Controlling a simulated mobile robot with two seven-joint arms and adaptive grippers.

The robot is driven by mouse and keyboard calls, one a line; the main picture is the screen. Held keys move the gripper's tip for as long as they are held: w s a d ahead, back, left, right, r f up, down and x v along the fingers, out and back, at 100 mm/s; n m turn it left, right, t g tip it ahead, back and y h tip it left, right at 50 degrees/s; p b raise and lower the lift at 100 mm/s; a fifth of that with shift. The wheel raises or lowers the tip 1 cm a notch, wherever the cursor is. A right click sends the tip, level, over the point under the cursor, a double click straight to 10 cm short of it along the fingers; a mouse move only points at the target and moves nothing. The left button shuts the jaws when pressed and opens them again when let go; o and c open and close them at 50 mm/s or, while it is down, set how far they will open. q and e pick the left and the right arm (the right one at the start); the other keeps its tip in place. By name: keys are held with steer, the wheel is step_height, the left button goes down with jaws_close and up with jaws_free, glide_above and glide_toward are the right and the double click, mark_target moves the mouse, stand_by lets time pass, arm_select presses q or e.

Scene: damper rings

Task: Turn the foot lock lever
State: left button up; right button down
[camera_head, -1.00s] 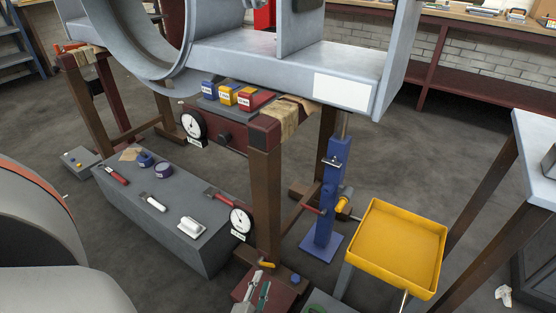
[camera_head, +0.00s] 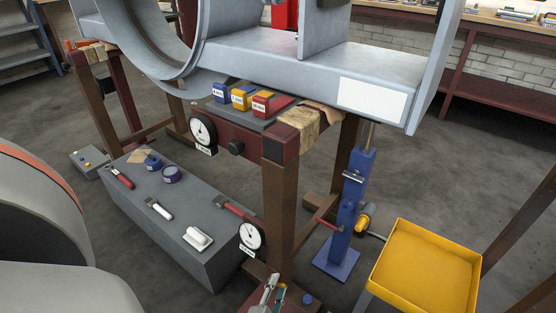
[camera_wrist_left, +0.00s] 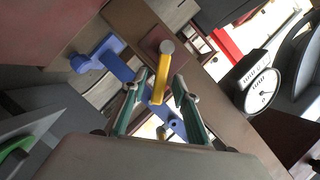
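The foot lock lever is a yellow bar with a round grey end (camera_wrist_left: 161,78), seen in the left wrist view. It rises from a dark red-brown block and lies in front of a blue bar. My left gripper (camera_wrist_left: 160,84) is open, with one green-grey finger on each side of the lever; I cannot tell whether either touches it. In the head view my left gripper (camera_head: 273,290) is at the bottom edge, by the foot of the brown stand leg (camera_head: 279,210). The lever is not clearly visible there. My right gripper is not in view.
A blue jack post (camera_head: 346,215) stands right of the leg, beside a yellow tray (camera_head: 425,265). A round dial gauge (camera_head: 250,236) is close left of the leg. A grey bench (camera_head: 180,215) with tools lies further left. Open floor lies behind.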

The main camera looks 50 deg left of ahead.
arm_select(q)
steer(key=shift+w+a, duration=0.15)
steer(key=shift+w, duration=0.15)
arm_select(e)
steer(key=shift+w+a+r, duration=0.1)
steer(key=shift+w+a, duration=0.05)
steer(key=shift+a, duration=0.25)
arm_select(q)
jaws_close()
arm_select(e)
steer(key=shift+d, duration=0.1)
